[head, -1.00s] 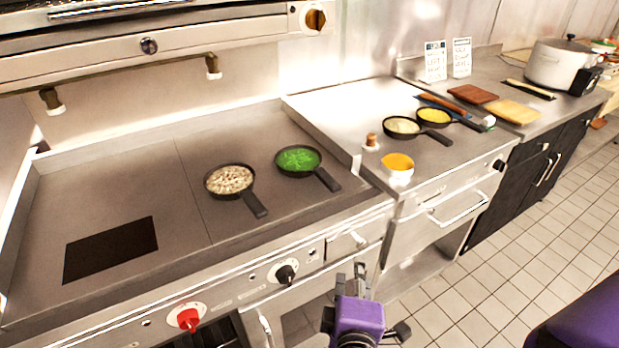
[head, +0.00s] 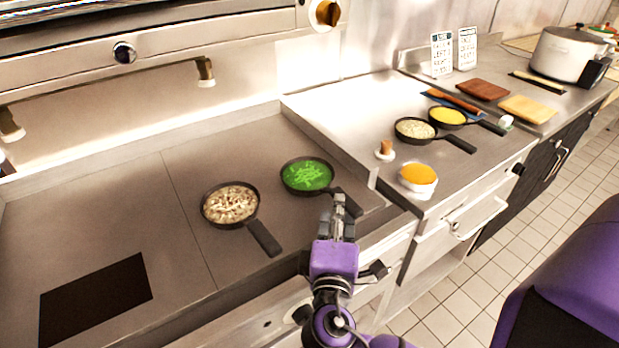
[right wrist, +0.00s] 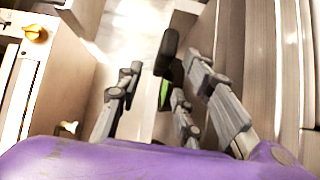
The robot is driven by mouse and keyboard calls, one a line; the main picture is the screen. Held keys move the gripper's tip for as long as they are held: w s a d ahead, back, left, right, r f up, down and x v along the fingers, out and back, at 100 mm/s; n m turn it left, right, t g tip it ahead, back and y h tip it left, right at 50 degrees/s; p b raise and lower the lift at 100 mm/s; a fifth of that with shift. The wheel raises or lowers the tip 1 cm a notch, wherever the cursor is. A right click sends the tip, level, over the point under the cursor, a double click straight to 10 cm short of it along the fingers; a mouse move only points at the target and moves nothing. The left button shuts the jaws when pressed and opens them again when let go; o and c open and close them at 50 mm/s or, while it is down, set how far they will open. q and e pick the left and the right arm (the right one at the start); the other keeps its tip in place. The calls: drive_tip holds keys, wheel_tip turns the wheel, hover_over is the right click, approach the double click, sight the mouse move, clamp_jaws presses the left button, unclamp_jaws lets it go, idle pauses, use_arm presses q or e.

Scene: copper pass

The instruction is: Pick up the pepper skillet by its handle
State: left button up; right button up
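The pepper skillet (head: 307,176) is a black pan of bright green pepper strips on the griddle, with its handle pointing down and right. My right gripper (head: 340,208) is at the near side of that handle and covers part of it in the head view. In the right wrist view, the gripper's (right wrist: 165,85) grey fingers stand apart. The black handle (right wrist: 167,50) shows between and beyond them, with a sliver of green; I cannot tell whether they touch. My left gripper is not in view.
A skillet of pale chopped food (head: 231,204) sits left of the pepper skillet, its handle also toward the front. A raised metal wall (head: 335,150) borders the griddle on the right. Beyond it are an orange-filled cup (head: 418,180) and two more skillets (head: 414,130).

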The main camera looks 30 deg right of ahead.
drive_tip(key=p+x, duration=0.1)
drive_tip(key=x, duration=0.3)
drive_tip(key=shift+w+d, duration=0.15)
drive_tip(key=shift+d, duration=0.1)
drive_tip(key=shift+c, duration=0.6)
clamp_jaws()
drive_tip(key=shift+r, duration=0.2)
